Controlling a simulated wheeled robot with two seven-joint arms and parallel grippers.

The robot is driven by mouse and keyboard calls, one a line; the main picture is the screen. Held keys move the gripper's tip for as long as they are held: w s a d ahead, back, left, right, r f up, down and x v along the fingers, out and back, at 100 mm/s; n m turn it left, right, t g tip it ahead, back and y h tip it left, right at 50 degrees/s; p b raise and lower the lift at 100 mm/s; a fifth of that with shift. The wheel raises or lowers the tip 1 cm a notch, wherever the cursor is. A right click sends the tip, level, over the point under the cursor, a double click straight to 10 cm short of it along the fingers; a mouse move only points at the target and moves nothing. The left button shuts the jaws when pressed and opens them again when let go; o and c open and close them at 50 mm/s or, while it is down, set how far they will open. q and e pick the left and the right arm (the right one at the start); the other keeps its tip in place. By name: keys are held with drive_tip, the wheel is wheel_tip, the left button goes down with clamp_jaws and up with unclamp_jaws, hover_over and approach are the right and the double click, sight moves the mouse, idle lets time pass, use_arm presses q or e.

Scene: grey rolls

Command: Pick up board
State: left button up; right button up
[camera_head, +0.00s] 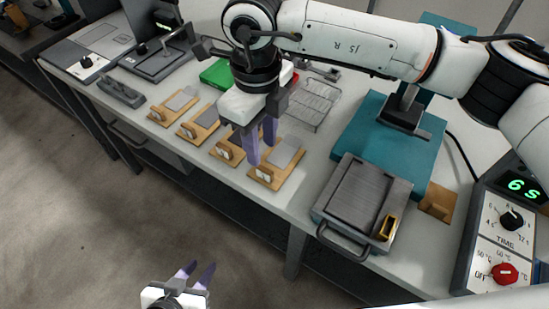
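Several small wooden boards with grey plates lie in a row along the front edge of the light worktop: the leftmost board (157,115), a second board (186,130), a third board (222,152) and the rightmost board (268,175). Each has a small upright piece at its front end. My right gripper (261,143) points down over the third and rightmost boards, with its purple fingers apart and nothing seen between them. It partly hides the third board. Whether its fingertips touch a board I cannot tell. My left gripper (197,277) is open and empty, low in front of the table.
A grey press-like plate with a handle (362,200) stands to the right, near a teal-based machine (350,137). A wire rack (312,103) and a green box (216,74) lie behind the boards. A timer panel (505,225) stands far right. The floor at left is clear.

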sight(265, 169)
wheel_tip(265, 169, down, 8)
drive_tip(key=shift+w+d+r+p, duration=0.15)
drive_tip(key=shift+r+p, duration=0.1)
drive_tip(key=shift+p, duration=0.45)
clamp_jaws()
